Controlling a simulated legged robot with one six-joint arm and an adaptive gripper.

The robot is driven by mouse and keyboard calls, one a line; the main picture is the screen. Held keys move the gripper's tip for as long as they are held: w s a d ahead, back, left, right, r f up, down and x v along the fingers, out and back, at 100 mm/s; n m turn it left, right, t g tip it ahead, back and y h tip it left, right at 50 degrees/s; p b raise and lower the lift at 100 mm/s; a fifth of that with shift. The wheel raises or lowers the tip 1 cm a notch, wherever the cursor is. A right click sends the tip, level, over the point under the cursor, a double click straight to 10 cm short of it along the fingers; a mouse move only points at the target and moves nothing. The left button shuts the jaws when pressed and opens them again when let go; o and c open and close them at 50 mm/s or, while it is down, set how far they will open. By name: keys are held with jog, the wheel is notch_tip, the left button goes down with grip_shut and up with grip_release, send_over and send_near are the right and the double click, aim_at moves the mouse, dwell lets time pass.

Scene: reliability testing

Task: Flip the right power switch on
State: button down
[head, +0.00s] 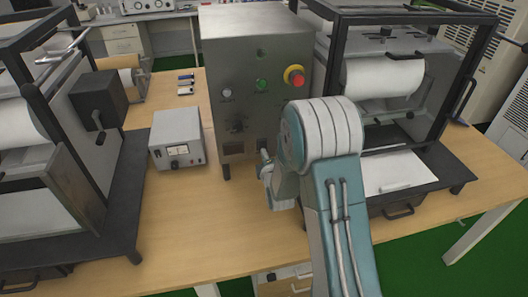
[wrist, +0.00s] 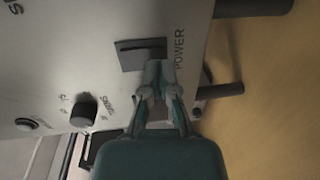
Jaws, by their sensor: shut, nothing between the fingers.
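A grey metal control box (head: 255,50) stands on the wooden table. Its dark power switch (head: 263,144) is low on the right of the front panel. In the wrist view the panel appears turned sideways, with the switch (wrist: 138,53) beside the word POWER. My gripper (head: 265,156) is at the panel's lower right, partly hidden by my arm. In the wrist view its fingertips (wrist: 160,66) are together and empty at the switch's edge. I cannot tell whether they touch it. The on or off position of the switch is unclear.
The panel also has a black knob (wrist: 84,109), a red emergency button (head: 294,76) and a green button (head: 262,85). A small meter box (head: 176,138) stands to the left. Framed machines with white rollers stand on both sides. The table front (head: 205,235) is clear.

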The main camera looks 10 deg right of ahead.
jog(key=shift+w+d, duration=0.15)
jog(key=shift+w, duration=0.15)
jog(key=shift+a, duration=0.2)
jog(key=shift+w+f, duration=0.1)
jog(key=shift+w, duration=0.1)
jog(key=shift+s+d+f, duration=0.1)
jog(key=shift+d, duration=0.05)
